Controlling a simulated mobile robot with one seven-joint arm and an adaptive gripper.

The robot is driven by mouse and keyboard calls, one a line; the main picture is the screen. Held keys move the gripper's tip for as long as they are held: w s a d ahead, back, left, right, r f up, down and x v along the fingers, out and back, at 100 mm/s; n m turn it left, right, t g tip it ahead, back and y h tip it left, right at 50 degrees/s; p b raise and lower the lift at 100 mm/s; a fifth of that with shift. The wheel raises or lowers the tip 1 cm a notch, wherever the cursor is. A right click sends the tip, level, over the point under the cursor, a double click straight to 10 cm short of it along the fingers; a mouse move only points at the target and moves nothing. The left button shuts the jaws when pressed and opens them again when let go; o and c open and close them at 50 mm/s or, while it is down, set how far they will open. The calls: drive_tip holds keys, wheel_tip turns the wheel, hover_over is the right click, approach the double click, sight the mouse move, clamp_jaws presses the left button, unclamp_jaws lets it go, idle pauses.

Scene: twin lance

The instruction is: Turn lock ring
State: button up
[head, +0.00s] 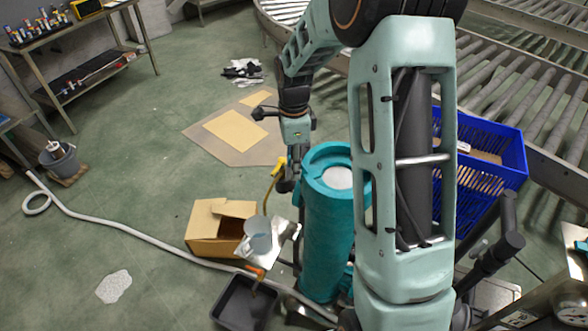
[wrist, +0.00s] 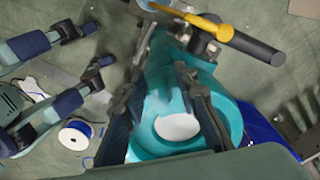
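A tall teal cylinder (head: 325,235) stands upright in the head view, with a teal ring-shaped top (head: 318,160) around a pale round centre (head: 338,177). I take this top to be the lock ring, but cannot be sure. My gripper (head: 286,184) points down just left of the cylinder's top, beside a yellow handle (head: 277,167). In the wrist view my gripper (wrist: 162,78) has its two dark fingers spread apart, with teal surface and the pale round centre (wrist: 177,127) seen between them. Whether the fingers touch anything is unclear. The yellow handle (wrist: 200,20) with a black grip lies beyond the fingertips.
A blue crate (head: 480,165) stands right of the cylinder, before a roller conveyor (head: 510,90). A cardboard box (head: 212,225), a dark tray (head: 243,303) and a pale hose (head: 130,230) lie on the floor at left. A white spool (wrist: 75,135) shows in the wrist view.

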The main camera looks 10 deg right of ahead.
drive_tip(key=shift+f, duration=1.3)
drive_tip(key=shift+c, duration=0.7)
clamp_jaws()
